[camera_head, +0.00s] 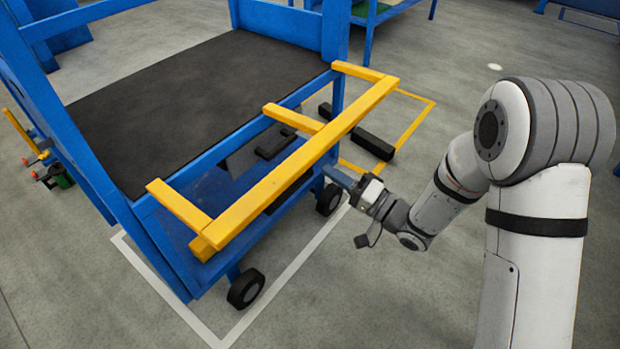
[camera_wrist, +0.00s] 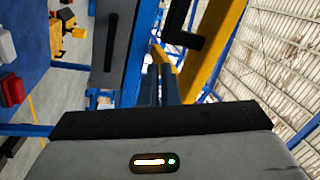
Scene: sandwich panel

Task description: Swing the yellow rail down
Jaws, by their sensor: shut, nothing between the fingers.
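The yellow rail (camera_head: 290,165) is a long bar on short arms that stick out from the front edge of a blue cart (camera_head: 235,130). It stands out roughly level, at about the height of the cart's dark top. In the wrist view a yellow bar (camera_wrist: 212,55) runs to the right of the fingers. My gripper (camera_head: 338,177) is just right of the cart's front, lower than the rail and apart from it as far as I can see. Its blue fingers (camera_wrist: 160,82) are together and empty in the wrist view.
Cart wheels (camera_head: 246,289) stand near a white floor line. A black bar (camera_head: 358,133) shows behind the rail's right part. A yellow floor outline (camera_head: 418,118) lies beyond. In the wrist view a black bracket (camera_wrist: 183,30) is close ahead of the fingers. Floor at the front is clear.

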